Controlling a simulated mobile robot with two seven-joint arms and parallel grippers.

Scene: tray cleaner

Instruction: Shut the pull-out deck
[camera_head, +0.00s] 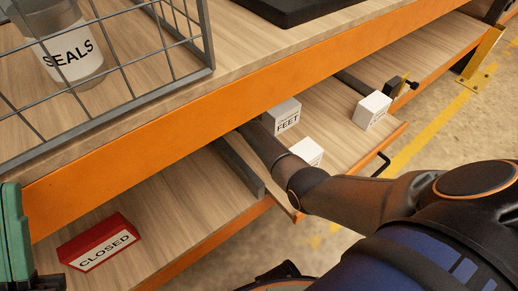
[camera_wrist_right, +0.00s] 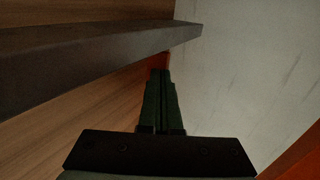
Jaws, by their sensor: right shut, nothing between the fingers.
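The pull-out deck (camera_head: 338,138) is a wooden board with an orange front edge, drawn out from under the upper shelf. A dark handle (camera_head: 382,166) sticks out from its front. White boxes stand on it, one marked FEET (camera_head: 287,115). My right arm reaches across the deck's left part and under the shelf, so its gripper is hidden in the head view. In the right wrist view my right gripper (camera_wrist_right: 160,72) is shut and empty, beside a grey rail (camera_wrist_right: 90,52). A green part at the left edge, apparently my left gripper (camera_head: 14,235), is cut off.
The upper shelf's orange beam (camera_head: 120,145) runs above the deck. A wire basket (camera_head: 208,35) holds a SEALS tub (camera_head: 72,62). A red CLOSED block (camera_head: 97,241) lies on the lower left board. A yellow bracket (camera_head: 484,58) stands at the right. Floor in front is partly open.

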